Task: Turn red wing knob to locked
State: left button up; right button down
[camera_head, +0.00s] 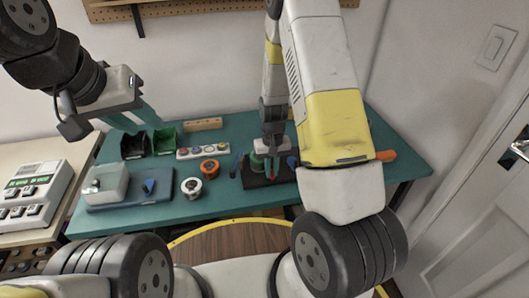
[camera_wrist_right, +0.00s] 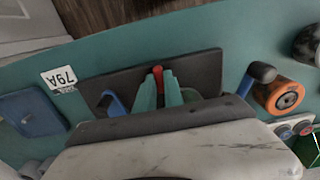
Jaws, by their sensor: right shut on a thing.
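The red wing knob (camera_wrist_right: 158,76) stands on a dark board (camera_wrist_right: 205,72) in the right wrist view, pinched between the two teal fingers of my right gripper (camera_wrist_right: 160,92). Only its red tip shows past the fingers. In the head view my right gripper (camera_head: 272,165) points down at the dark board (camera_head: 262,181), and my arm hides part of that area. My left gripper (camera_head: 140,120) hangs in the air above the back left of the bench, its teal fingers apart and empty.
A label reading 79A (camera_wrist_right: 60,78) lies near the board.

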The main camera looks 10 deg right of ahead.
jog(key=shift+w, duration=0.1)
dwell(0.3)
jog(key=c, duration=1.7)
grip_release()
jog(key=shift+r, duration=0.1)
notch_tip(320, 180, up, 8)
jog(key=shift+f, duration=0.15)
